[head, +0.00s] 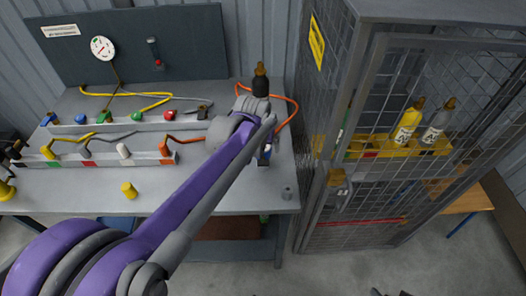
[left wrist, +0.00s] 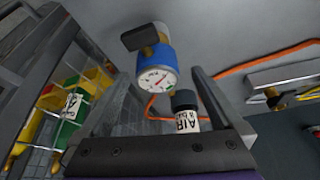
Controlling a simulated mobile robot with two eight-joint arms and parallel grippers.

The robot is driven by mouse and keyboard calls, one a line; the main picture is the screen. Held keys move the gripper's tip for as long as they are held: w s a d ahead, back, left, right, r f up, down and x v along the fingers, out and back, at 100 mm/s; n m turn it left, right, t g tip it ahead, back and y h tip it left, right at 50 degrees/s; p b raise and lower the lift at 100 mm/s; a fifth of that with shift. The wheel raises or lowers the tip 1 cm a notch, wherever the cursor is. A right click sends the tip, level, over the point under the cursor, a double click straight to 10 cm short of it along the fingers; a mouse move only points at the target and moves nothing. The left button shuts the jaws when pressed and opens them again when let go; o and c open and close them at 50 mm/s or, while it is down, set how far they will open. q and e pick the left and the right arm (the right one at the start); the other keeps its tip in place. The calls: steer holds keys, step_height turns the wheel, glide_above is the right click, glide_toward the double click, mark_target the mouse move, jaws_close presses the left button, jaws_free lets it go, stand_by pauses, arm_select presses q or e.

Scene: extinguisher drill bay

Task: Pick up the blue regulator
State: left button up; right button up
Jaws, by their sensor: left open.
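The blue regulator (left wrist: 155,54) shows in the left wrist view, with a white round gauge on its face, a brass part and a dark knob. In the head view only a small blue and white bit of it (head: 267,149) shows past my forearm. My left gripper (left wrist: 158,78) is open. The regulator appears beyond its fingertips, roughly centred between them, and I see no grip on it. In the head view the left gripper is mostly hidden behind its own arm, over the bench's right end.
A dark-capped bottle labelled AIR (left wrist: 186,110) shows near the right finger. Rails with coloured valves (head: 100,160) and a yellow cylinder (head: 129,190) occupy the bench (head: 85,200). A mesh cage (head: 370,60) with bottles stands close on the right. An orange hose (head: 288,100) curves behind.

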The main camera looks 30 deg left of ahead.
arm_select(q)
steer(key=x, duration=0.4)
steer(key=shift+w+f, duration=0.2)
steer(key=shift+f, duration=0.1)
steer(key=shift+c, duration=0.2)
steer(key=c, duration=1.4)
